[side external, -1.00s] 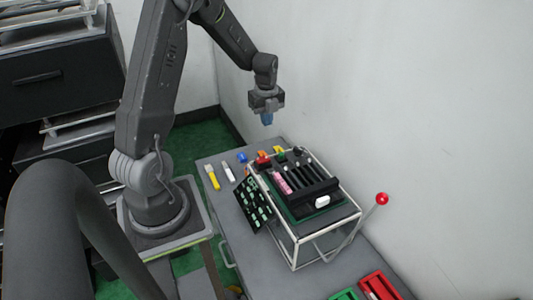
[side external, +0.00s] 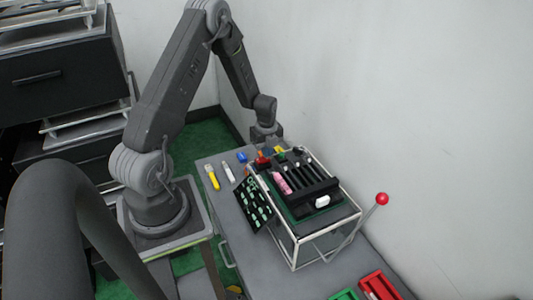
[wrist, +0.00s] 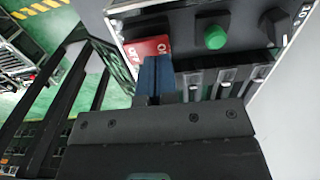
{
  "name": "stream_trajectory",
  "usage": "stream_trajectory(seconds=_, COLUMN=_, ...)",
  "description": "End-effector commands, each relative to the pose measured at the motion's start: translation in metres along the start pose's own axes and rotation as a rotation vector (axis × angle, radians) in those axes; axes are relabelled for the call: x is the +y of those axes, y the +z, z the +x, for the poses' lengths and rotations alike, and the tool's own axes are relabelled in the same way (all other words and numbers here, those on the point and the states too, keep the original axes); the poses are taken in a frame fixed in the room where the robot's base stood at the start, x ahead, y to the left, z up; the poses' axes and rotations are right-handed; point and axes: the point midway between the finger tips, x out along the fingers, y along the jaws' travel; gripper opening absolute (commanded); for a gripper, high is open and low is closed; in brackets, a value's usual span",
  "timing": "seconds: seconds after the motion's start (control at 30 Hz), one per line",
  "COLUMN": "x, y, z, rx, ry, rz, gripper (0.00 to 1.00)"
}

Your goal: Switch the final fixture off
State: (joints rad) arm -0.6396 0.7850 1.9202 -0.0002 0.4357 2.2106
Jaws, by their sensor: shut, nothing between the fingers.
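The fixture box (side external: 300,210) stands on the grey table, with a white frame and a black slotted top. A red rocker switch with white lettering (wrist: 147,50) is on its panel, beside a green button (wrist: 215,37) and a black knob (wrist: 276,24). My gripper (wrist: 157,78) is shut and empty, its blue fingers over the near edge of the red switch. I cannot tell whether they touch it. In the side view the fingertips are mostly hidden at the far end of the box. Slots with light-tipped levers (wrist: 227,78) lie right of the fingers. Which fixture is final is not marked.
A red-ball lever (side external: 382,199) rises at the box's right side. A dark panel with pale green parts (side external: 254,204) leans on its left. Yellow (side external: 212,177) and white (side external: 228,172) items lie on the table. Red (side external: 377,287) and green bins stand at front. A wall borders the right.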

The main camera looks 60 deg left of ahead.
Motion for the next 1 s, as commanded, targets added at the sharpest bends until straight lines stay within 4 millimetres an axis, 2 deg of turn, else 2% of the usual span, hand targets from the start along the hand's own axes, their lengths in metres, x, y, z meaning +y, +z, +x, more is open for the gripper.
stream_trajectory(seconds=0.2, x=0.0, y=0.0, z=0.013, rx=0.0, ry=0.0, rz=0.0, gripper=0.0)
stream_trajectory(seconds=1.0, x=0.004, y=0.0, z=0.017, rx=0.002, ry=0.003, rz=-0.001, gripper=0.0)
